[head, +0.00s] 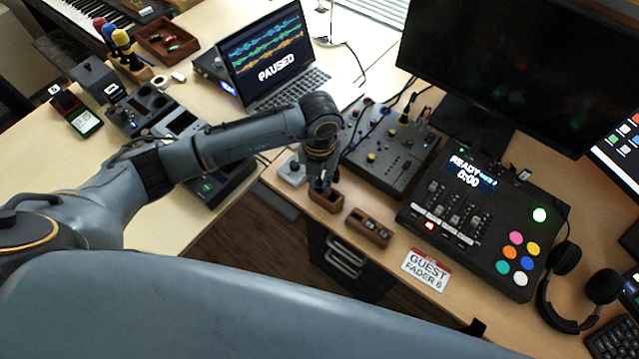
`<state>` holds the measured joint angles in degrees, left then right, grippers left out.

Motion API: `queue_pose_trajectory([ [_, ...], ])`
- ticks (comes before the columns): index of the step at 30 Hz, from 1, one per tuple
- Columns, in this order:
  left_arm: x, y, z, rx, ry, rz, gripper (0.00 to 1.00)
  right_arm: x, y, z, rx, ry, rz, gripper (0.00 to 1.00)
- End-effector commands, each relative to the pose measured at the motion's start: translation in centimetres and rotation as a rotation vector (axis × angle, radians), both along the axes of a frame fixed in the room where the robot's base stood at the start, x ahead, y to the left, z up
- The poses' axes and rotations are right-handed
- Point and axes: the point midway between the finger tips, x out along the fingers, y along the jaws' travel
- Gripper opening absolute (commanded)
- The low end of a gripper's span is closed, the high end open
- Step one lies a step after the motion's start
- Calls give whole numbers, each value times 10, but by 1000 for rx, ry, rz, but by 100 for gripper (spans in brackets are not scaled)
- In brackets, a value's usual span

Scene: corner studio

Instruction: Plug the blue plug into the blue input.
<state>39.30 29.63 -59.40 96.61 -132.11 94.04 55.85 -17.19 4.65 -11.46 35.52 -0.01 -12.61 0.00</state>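My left gripper (321,185) points down at the small wooden box (326,201) near the front edge of the desk. Its dark fingertips are at or just above the box opening; whether they are open or shut is too small to tell. I cannot make out a blue plug; anything between the fingers or inside that box is hidden or too small. The dark mixer (414,166) behind the gripper has colored knobs, and plugs and cables at its upper right. A small blue spot (404,118) there may be the blue input, but I cannot tell. My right gripper is out of view.
A second wooden box (369,227) with small items stands right of the first. A grey box with a knob (292,171) stands left. A fader console (480,225), guest card (426,269), headphones (578,285), monitor (490,65) and laptop (275,60) surround the area.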

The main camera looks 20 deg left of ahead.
Motion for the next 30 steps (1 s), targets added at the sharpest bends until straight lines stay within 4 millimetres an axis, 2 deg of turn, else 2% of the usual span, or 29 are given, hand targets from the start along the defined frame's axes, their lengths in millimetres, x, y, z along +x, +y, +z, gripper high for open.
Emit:
queue_pose_trajectory([
  [12, 0, 0, 1, 0, -1, 0, 0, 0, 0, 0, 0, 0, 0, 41],
  [17, 1, 0, 7, -1, -3, 1, 0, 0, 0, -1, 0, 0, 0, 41],
  [23, 1, 1, 34, 0, -6, -1, 0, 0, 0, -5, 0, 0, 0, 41],
  [26, -15, 3, 49, -1, -5, -2, 0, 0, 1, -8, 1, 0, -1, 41],
  [30, -42, 7, 81, -2, -7, -4, 0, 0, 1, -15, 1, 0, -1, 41],
])
